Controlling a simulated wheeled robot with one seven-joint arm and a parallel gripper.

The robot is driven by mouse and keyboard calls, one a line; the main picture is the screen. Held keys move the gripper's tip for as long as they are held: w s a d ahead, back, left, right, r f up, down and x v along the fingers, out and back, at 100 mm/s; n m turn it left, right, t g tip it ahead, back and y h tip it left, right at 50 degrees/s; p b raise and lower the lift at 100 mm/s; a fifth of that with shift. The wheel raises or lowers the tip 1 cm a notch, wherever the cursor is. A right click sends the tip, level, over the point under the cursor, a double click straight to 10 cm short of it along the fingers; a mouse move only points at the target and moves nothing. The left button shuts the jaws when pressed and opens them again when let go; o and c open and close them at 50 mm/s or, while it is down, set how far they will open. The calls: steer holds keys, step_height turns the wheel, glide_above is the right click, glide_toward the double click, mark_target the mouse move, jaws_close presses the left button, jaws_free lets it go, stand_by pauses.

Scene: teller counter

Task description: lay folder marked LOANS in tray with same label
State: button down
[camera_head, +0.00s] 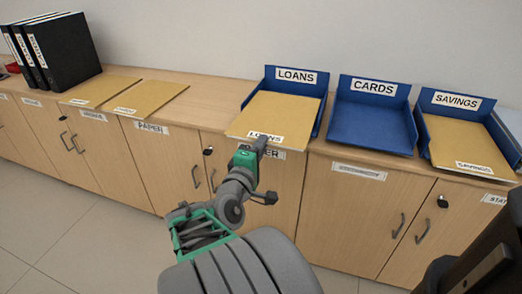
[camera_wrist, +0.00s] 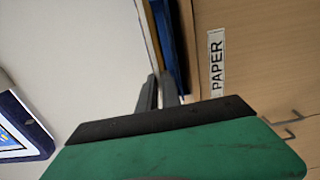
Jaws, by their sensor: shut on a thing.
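The tan folder marked LOANS (camera_head: 281,113) lies flat over the blue LOANS tray (camera_head: 318,120), its labelled front edge toward me. My gripper (camera_head: 262,144) is shut on that front edge, just beside the label. I cannot tell whether the folder rests on the tray floor or hangs slightly above it. The wrist view shows my gripper (camera_wrist: 160,92) at the thin tan edge of the folder (camera_wrist: 152,30), with the blue tray (camera_wrist: 174,45) beside it. The tray's back wall with its LOANS label stands behind the folder.
The empty CARDS tray (camera_head: 372,128) stands to the right, then the SAVINGS tray (camera_head: 424,138) holding a SAVINGS folder (camera_head: 465,142). Two tan folders lie left on the counter (camera_head: 215,98), near black binders (camera_head: 65,52). Cabinet handles (camera_head: 196,177) stick out below.

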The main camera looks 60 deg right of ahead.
steer(key=d, duration=0.3)
steer(key=w+d+f, duration=0.1)
steer(key=d, duration=0.2)
steer(key=d+f, duration=0.1)
steer(key=d, duration=0.2)
steer(key=shift+w+d, duration=0.15)
steer(key=shift+w, duration=0.1)
steer(key=shift+f+b, duration=0.35)
steer(key=shift+b, duration=0.1)
steer(key=c, duration=1.5)
jaws_free()
